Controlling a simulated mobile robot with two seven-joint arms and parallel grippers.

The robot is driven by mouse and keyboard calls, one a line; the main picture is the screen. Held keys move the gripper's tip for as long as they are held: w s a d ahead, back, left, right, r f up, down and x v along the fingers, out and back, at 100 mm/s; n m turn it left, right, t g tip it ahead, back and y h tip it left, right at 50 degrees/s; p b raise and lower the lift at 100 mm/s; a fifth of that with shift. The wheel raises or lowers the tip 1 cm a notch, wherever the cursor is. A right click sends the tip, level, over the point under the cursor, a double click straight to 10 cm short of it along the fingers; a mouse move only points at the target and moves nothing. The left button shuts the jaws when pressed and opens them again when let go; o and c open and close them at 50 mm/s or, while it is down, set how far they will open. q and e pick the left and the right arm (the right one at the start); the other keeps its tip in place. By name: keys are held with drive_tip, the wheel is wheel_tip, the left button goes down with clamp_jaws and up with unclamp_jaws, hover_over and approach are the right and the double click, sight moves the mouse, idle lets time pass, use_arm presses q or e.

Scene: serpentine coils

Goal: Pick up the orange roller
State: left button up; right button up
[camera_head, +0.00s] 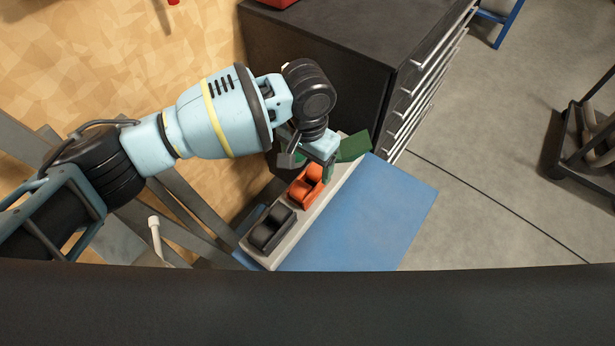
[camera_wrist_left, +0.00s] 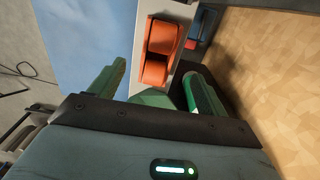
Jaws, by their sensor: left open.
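In the left wrist view the orange roller (camera_wrist_left: 157,52) shows two rounded parts, just beyond the fingers. My left gripper (camera_head: 317,169) is over the strip beside the roller's far end, partly covering it. In the left wrist view its green fingers (camera_wrist_left: 153,82) are spread, with the roller ahead and between their lines. I see no contact with it. My right gripper is not in view.
A black roller (camera_head: 272,230) sits at the near end of the strip. The blue surface (camera_head: 350,220) is clear. A dark drawer cabinet (camera_head: 335,70) stands behind.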

sight(309, 182)
use_arm(q)
drive_tip(key=shift+s+f, duration=0.2)
drive_tip(key=shift+f, duration=0.9)
drive_tip(key=shift+w+d+f+b, duration=0.1)
drive_tip(key=shift+f+b, duration=0.15)
drive_tip(key=shift+f, duration=1.15)
drive_tip(key=shift+w+d+f+b, duration=0.1)
drive_tip(key=shift+f+b, duration=0.1)
drive_tip(key=shift+f, duration=1.2)
drive_tip(key=shift+c, duration=0.2)
drive_tip(key=shift+r, duration=0.1)
drive_tip(key=c, duration=1.4)
